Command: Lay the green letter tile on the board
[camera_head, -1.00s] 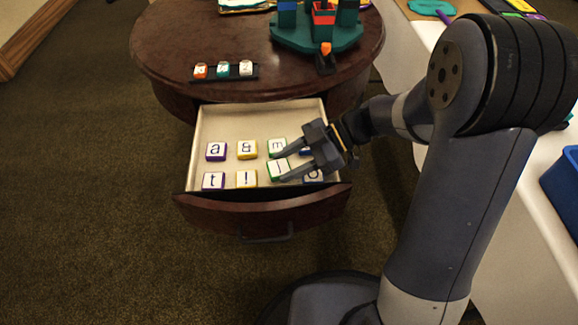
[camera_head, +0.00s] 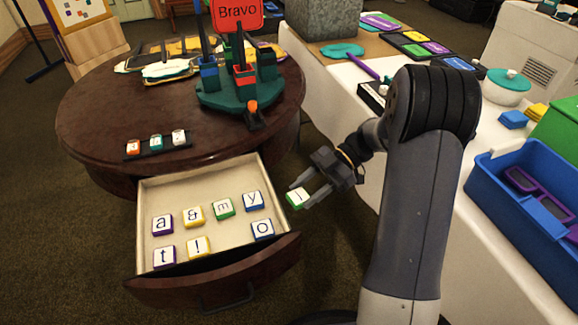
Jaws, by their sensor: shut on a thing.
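My gripper (camera_head: 308,192) is shut on a white tile with green edges (camera_head: 296,198); the mark on its face is too small to read surely. It holds the tile up in the air just right of the open drawer (camera_head: 165,193). A second green-edged tile (camera_head: 223,207), marked "m", lies in the drawer. Which thing is the board is not certain: a narrow black strip (camera_head: 185,141) on the round table carries three tiles, and a dark panel (camera_head: 412,45) with coloured pieces lies on the white table.
Purple, yellow and blue letter tiles lie in the drawer, which juts from the round table (camera_head: 95,135). A teal stand (camera_head: 225,97) with coloured blocks is on that table. The long white table (camera_head: 345,83) runs along the right, with a blue bin (camera_head: 520,225).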

